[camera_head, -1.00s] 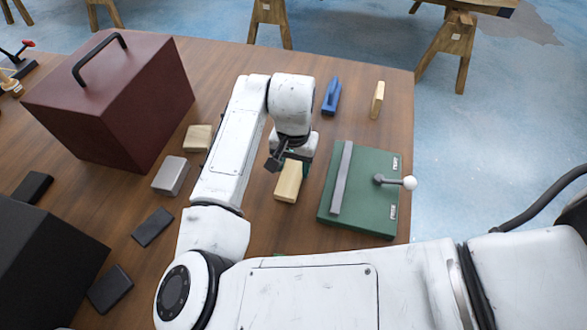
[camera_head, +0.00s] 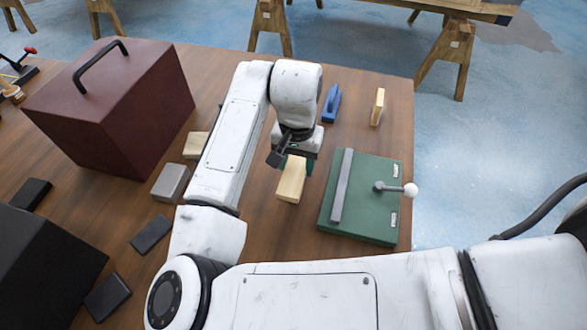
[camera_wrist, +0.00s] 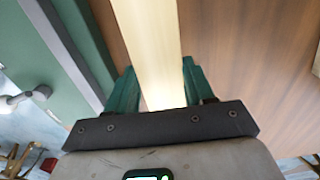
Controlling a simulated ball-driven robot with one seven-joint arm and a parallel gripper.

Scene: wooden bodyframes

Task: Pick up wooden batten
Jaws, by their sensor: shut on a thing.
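A light wooden batten (camera_head: 291,184) is in the middle of the head view, just left of the green fixture. My gripper (camera_head: 293,162) is shut on its far end, and the near end sticks out toward the camera. In the wrist view the batten (camera_wrist: 150,50) runs up from between the two green fingers of my gripper (camera_wrist: 161,92), one finger on each side. The batten appears a little above the table; its underside is hidden.
A green fixture (camera_head: 375,205) with a grey bar and a white-knobbed lever stands close on the right. A blue tool (camera_head: 331,104) and a wooden block (camera_head: 377,107) lie behind. Left are a grey block (camera_head: 170,183), dark blocks and a maroon box (camera_head: 110,110).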

